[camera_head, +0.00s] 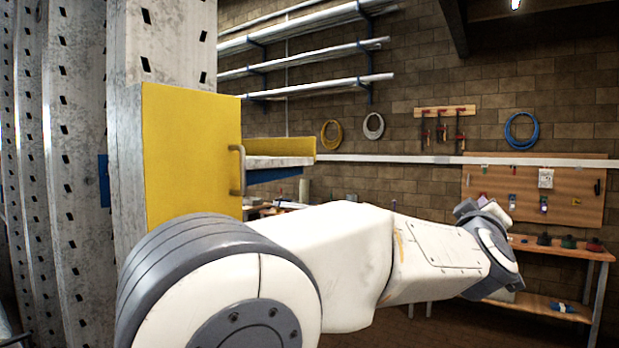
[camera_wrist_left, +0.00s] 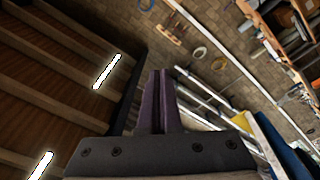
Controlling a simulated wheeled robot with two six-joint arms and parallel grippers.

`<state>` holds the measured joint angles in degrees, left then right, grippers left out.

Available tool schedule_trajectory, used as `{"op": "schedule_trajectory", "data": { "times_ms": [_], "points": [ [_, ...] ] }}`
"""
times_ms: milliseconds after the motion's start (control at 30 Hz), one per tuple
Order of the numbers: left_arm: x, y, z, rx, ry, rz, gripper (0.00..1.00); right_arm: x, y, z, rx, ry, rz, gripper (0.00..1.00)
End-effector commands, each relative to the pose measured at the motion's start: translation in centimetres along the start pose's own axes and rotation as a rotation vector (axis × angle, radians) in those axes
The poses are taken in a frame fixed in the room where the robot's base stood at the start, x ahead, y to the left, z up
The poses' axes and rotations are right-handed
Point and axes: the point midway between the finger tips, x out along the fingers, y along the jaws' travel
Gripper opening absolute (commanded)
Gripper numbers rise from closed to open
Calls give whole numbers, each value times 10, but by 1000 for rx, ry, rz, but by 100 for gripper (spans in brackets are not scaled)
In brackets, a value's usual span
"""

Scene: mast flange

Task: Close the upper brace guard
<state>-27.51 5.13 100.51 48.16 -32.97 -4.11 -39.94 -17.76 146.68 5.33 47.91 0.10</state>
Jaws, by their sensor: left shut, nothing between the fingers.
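A yellow guard panel (camera_head: 190,150) stands upright against the perforated grey mast at the left of the head view. A grey bar handle (camera_head: 238,170) is on its right edge. Behind it, a metal brace with a yellow strip (camera_head: 280,147) on top and a blue underside reaches right. Whether the panel is hinged open cannot be told. My left arm crosses in front and hides the panel's lower edge. My left gripper is shut and empty in the left wrist view (camera_wrist_left: 158,100), well away from the handle. Yellow and blue parts (camera_wrist_left: 245,122) show at that view's lower right.
The perforated mast (camera_head: 125,120) fills the left side. A workbench (camera_head: 560,250) and a wooden tool board (camera_head: 540,190) stand at the far right. Pipe racks (camera_head: 310,55) hang on the brick wall. Open space lies between the mast and the bench.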

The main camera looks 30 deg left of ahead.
Motion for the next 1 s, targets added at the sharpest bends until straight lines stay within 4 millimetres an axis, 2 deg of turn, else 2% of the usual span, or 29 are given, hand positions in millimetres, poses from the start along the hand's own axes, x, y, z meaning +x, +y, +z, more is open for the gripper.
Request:
{"op": "schedule_trajectory", "data": {
  "times_ms": [33, 100, 167, 200, 300, 433, 500, 600, 767, 1000],
  "points": [
    [16, -7, -50, -68, 183, -46, 0, -3, 0, 0, 0, 0, 0, 49],
    [21, -25, -111, -160, 431, -125, 0, -5, 0, 0, 0, 0, 0, 49],
    [14, -45, -156, -232, 637, -204, 0, -7, 0, 0, 0, 0, 0, 49],
    [4, -61, -181, -277, 768, -263, 0, -8, -1, 0, 1, 0, 0, 49],
    [-30, -97, -221, -373, 1054, -417, 0, -11, -1, -1, 1, 0, 0, 49],
    [-75, -131, -237, -460, 1322, -602, 0, -13, -1, -1, 1, 0, 0, 49],
    [-93, -141, -237, -489, 1415, -679, 0, -14, -1, -1, 1, 0, 0, 49],
    [-109, -149, -235, -511, 1493, -750, 0, -14, -1, -1, 1, 0, 0, 49],
    [-118, -158, -240, -520, 1530, -785, 0, -17, -1, -1, 1, 0, 0, 49],
    [-124, -188, -273, -518, 1530, -785, 0, -30, -2, -2, 1, 0, 0, 49]
  ]
}}
